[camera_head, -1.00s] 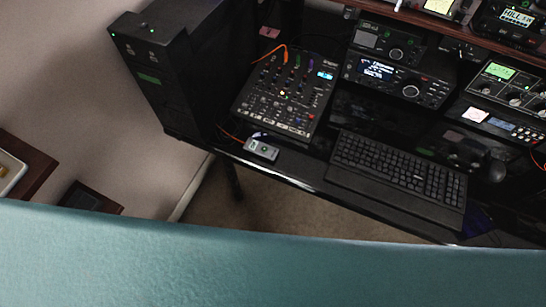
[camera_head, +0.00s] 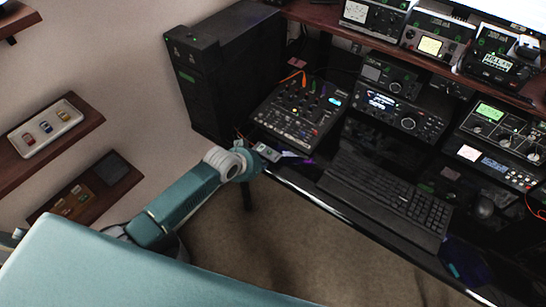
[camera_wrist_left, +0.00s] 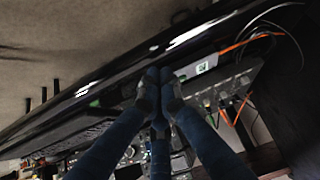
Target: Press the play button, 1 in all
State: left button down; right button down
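No button marked as play can be made out. A small grey box (camera_head: 267,152) with a small panel lies at the front left edge of the black desk (camera_head: 305,186), in front of the mixer. It also shows in the left wrist view (camera_wrist_left: 197,68), with a green-white patch on top. My left arm's wrist end (camera_head: 243,165) is right by this box in the head view and overlaps its left side. In the left wrist view my left gripper (camera_wrist_left: 158,78) has its dark fingers together at the tips, with nothing seen between them, close beside the box. My right gripper is not in view.
A black mixer (camera_head: 298,115) with knobs and orange cables stands behind the box. A keyboard (camera_head: 385,195) lies to the right, with radios (camera_head: 400,110) behind it. A tall black tower (camera_head: 215,75) stands at left. Wall shelves (camera_head: 75,150) are at far left.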

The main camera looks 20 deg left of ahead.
pick_arm(q)
jog(key=w+r+t, duration=0.1)
jog(key=w+r, duration=0.6)
jog(key=r, duration=0.3)
jog(key=shift+r+h+p, duration=0.3)
jog(key=shift+a, duration=0.1)
jog(key=shift+f, duration=0.1)
jog(key=b, duration=0.7)
send_over(267, 153)
notch_tip(267, 153, down, 7)
jog(key=shift+r, duration=0.1)
jog(key=shift+f+b, duration=0.3)
jog(key=shift+f, duration=0.6)
